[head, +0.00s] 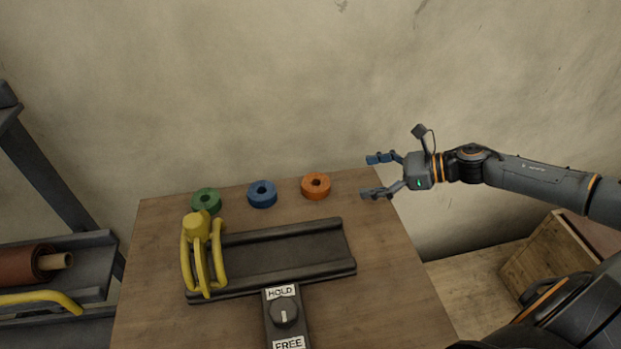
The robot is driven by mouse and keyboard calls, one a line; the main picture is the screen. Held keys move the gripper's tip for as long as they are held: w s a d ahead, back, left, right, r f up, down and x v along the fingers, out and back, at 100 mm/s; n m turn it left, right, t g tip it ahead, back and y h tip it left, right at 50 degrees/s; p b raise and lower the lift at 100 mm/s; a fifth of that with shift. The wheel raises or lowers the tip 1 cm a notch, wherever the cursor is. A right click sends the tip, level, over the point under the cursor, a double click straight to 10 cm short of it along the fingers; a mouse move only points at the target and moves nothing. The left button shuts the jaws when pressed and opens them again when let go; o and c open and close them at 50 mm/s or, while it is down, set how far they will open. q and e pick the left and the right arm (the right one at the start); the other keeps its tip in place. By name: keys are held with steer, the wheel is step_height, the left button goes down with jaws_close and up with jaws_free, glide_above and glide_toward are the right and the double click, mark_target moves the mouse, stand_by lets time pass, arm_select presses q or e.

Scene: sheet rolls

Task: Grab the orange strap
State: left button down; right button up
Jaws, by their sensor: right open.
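The orange strap (315,186) is a rolled ring lying near the back right of the wooden table. A blue roll (262,194) and a green roll (206,201) lie to its left in a row. My right gripper (372,176) is open and empty, with its fingers pointing left. In the picture it is to the right of the orange strap and apart from it, around the table's back right corner. My left gripper does not show.
On the table (390,290) is a dark tray (280,254) with a yellow handled tool (203,255) at its left end. A knob panel (285,313) marked HOLD and FREE sits in front. A rack (95,243) with a brown roll (22,264) stands left; a wooden crate (548,262) stands right.

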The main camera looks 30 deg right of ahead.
mark_target(318, 182)
steer(key=shift+w+a+f, duration=0.15)
steer(key=shift+w+a, duration=0.15)
steer(key=shift+a, duration=0.25)
steer(key=shift+w+a+f, duration=0.1)
steer(key=shift+w+a, duration=0.2)
steer(key=shift+a, duration=0.25)
steer(key=p+x, duration=0.1)
steer(key=x, duration=0.2)
steer(key=shift+w+a+f, duration=0.15)
steer(key=shift+w, duration=0.15)
steer(key=shift+x, duration=0.8)
steer(key=p+x, duration=0.2)
steer(key=x, duration=0.2)
steer(key=shift+s+a, duration=0.1)
steer(key=shift+a, duration=0.4)
steer(key=shift+w+a+f, duration=0.1)
steer(key=shift+w+a, duration=0.1)
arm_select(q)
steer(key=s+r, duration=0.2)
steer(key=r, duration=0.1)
arm_select(e)
steer(key=shift+c, duration=0.5)
steer(key=c, duration=1.2)
